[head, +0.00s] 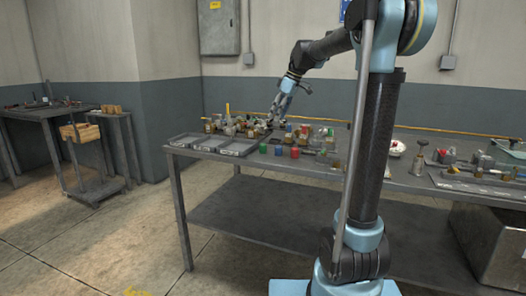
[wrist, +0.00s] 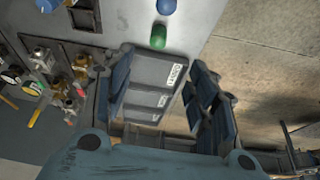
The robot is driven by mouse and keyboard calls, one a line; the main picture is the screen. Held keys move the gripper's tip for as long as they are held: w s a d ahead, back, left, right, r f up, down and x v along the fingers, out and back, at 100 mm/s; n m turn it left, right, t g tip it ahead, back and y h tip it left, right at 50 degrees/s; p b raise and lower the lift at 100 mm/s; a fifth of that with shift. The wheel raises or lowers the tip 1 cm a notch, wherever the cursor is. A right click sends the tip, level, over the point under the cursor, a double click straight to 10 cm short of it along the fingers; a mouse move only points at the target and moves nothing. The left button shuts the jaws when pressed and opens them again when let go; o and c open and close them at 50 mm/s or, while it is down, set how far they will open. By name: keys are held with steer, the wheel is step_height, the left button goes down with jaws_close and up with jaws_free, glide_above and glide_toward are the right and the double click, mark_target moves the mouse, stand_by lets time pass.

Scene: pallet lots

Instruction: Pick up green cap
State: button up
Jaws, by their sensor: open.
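The green cap (wrist: 158,37) is a small rounded green piece on the grey table top in the wrist view, just beyond the end of the labelled trays. A blue cap (wrist: 166,6) lies beside it at the top edge. In the head view the green cap (head: 263,148) appears small near the table's front edge, right of the trays. My gripper (head: 277,116) is above the back part of the table. In the wrist view its fingers (wrist: 160,92) are spread apart with nothing between them, and the green cap is beyond them, not touched.
Three shallow grey trays (head: 238,148) line the table's front left. Brass fittings and bottles (wrist: 65,88) crowd the table behind them. A red cap (head: 295,153) stands right of the green one. A wooden-box trolley (head: 82,132) stands on the floor at left.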

mark_target(264, 144)
steer(key=x, duration=1.7)
steer(key=shift+w+a, duration=0.3)
steer(key=c, duration=1.1)
